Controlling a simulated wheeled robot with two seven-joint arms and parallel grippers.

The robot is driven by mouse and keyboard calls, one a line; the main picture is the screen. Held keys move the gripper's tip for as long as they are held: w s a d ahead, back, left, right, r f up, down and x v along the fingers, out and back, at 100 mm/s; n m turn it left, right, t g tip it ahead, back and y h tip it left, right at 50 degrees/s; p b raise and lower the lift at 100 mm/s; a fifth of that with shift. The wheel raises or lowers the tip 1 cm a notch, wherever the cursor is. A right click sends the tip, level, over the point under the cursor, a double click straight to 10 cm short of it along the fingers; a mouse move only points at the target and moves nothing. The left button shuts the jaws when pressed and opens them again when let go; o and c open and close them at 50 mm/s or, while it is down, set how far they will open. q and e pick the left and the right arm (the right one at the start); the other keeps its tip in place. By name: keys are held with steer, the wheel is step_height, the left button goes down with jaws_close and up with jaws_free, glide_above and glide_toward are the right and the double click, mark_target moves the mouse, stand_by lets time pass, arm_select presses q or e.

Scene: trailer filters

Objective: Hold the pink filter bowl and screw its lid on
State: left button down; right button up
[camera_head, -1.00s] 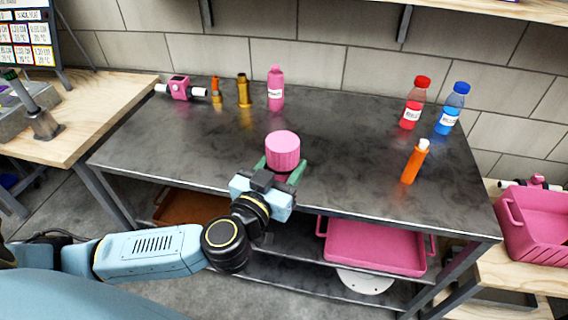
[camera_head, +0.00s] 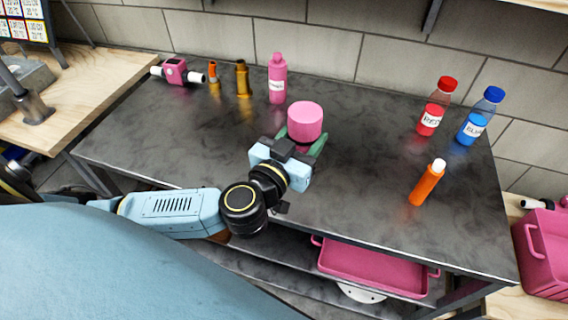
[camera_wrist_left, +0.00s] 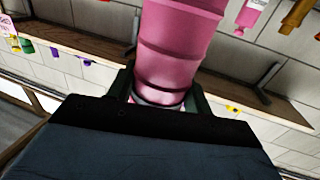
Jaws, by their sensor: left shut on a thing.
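The pink filter bowl (camera_head: 305,121) is a short cylinder with its flat pink end facing up, standing out over the middle of the dark table. My left gripper (camera_head: 301,143) is shut on its lower part, with a dark green finger on each side. The left wrist view shows the bowl (camera_wrist_left: 178,45) between the fingers, with a grey band at its near end. I cannot tell whether its underside touches the table. A pink fitting with white pipe ends (camera_head: 176,71) lies at the back left. I cannot make out a separate lid. My right gripper is out of view.
A pink bottle (camera_head: 277,80) and amber bottle (camera_head: 243,80) stand behind the bowl. A red bottle (camera_head: 436,108), blue bottle (camera_head: 481,117) and orange tube (camera_head: 427,183) stand at the right. A pink tray (camera_head: 375,268) is on the lower shelf. The table (camera_head: 365,200) is clear around the bowl.

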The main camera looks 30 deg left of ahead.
arm_select(q)
steer(key=shift+w+a+r+n+y, duration=0.2)
steer(key=shift+a+n+y, duration=0.05)
steer(key=shift+n+y, duration=0.05)
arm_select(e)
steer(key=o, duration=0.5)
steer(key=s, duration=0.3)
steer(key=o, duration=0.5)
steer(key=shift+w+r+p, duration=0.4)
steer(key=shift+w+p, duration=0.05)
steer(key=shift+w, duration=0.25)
arm_select(q)
steer(key=w+a+f+n+g+y, duration=0.1)
steer(key=w+a+n+g+y, duration=0.2)
steer(key=a+n+y, duration=0.3)
steer(key=w+a+y, duration=0.1)
steer(key=a+y, duration=0.1)
steer(key=y, duration=0.1)
steer(key=shift+w+a+f, duration=0.2)
steer(key=shift+w, duration=0.1)
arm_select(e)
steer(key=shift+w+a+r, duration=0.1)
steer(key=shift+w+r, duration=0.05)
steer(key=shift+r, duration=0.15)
